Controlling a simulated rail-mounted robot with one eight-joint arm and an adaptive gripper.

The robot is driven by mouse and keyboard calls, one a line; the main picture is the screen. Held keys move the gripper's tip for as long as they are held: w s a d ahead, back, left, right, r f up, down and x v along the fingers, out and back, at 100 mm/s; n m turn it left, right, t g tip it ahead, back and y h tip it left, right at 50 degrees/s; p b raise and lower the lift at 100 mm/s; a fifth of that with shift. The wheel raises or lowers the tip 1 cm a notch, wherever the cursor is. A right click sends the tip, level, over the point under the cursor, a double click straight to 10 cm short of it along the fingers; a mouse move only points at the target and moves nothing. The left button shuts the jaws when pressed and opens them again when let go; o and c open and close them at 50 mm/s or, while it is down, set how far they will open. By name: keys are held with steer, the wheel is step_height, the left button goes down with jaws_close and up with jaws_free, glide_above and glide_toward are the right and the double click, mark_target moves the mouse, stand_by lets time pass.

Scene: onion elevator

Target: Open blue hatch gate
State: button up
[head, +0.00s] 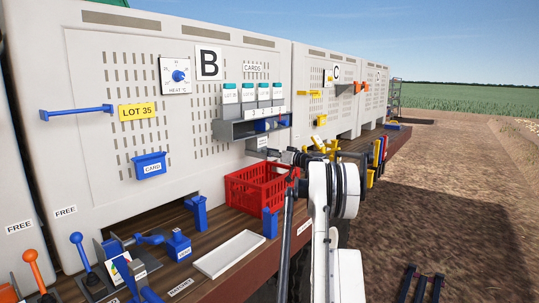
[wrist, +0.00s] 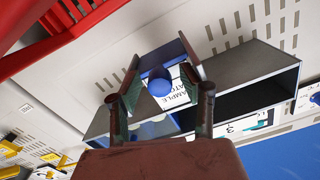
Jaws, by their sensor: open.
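In the wrist view, a round blue knob (wrist: 159,82) sits in front of a blue plate (wrist: 176,51) on the pale panel. A white label (wrist: 184,92) beside it is partly covered; it seems to read "SAMPLE HATCH". My gripper (wrist: 158,62) is open, with its two fingers on either side of the knob and a visible gap to each. Whether the fingers touch the plate cannot be told. In the head view, my gripper (head: 272,153) is small, below the grey card rack (head: 232,131), and the knob cannot be made out.
A red crate (head: 243,190) stands on the bench just below my gripper; it also shows in the wrist view (wrist: 60,35). The grey rack (wrist: 255,75) is close beside my fingers. Blue posts (head: 271,223), a white tray (head: 229,254) and levers (head: 78,240) stand nearer on the bench.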

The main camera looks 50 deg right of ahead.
jaws_close()
stand_by(0.3)
steer(key=s+b, duration=0.2)
steer(key=s, duration=0.5)
steer(key=shift+a, duration=0.1)
steer(key=shift+s, duration=0.2)
